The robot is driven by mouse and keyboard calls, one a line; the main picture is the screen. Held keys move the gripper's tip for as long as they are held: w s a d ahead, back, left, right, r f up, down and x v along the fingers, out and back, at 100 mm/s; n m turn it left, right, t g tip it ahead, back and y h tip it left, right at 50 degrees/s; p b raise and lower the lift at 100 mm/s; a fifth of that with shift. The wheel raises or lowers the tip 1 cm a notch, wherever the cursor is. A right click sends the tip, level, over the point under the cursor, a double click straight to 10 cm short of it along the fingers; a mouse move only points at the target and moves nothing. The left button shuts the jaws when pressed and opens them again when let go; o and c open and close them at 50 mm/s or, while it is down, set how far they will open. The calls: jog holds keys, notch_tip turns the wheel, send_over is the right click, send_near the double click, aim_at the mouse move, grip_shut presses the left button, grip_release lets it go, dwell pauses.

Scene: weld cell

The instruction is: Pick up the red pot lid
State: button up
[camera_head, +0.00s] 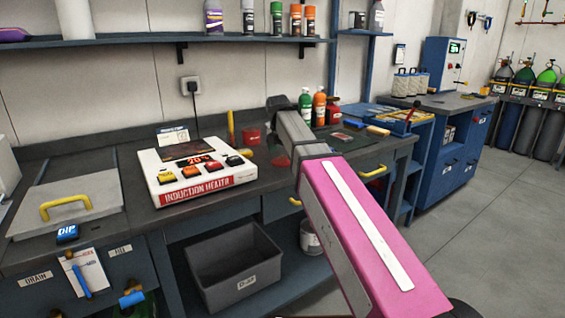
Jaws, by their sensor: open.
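No red pot lid can be made out for certain. A small red pot-like thing (252,135) stands on the dark workbench behind the induction heater. A dark red piece (281,161) shows low beside my arm; I cannot tell whether it is the lid. My arm crosses the middle of the view and bends down at its far end. My gripper (271,146) is small and dark there, close to the red things, with its fingers hardly visible. It appears open, and nothing shows held. Part of the bench is hidden behind my arm.
The white induction heater (205,196) stands on the bench left of my arm. A yellow bar (230,128) stands upright behind it. Green (305,106) and orange (319,108) bottles stand to the right. A grey bin (235,270) sits below. Floor at right is clear.

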notch_tip(320, 180, down, 2)
jog(key=shift+f, duration=0.1)
jog(key=shift+d, duration=0.1)
jog(key=c, duration=1)
jog(key=shift+c, duration=0.2)
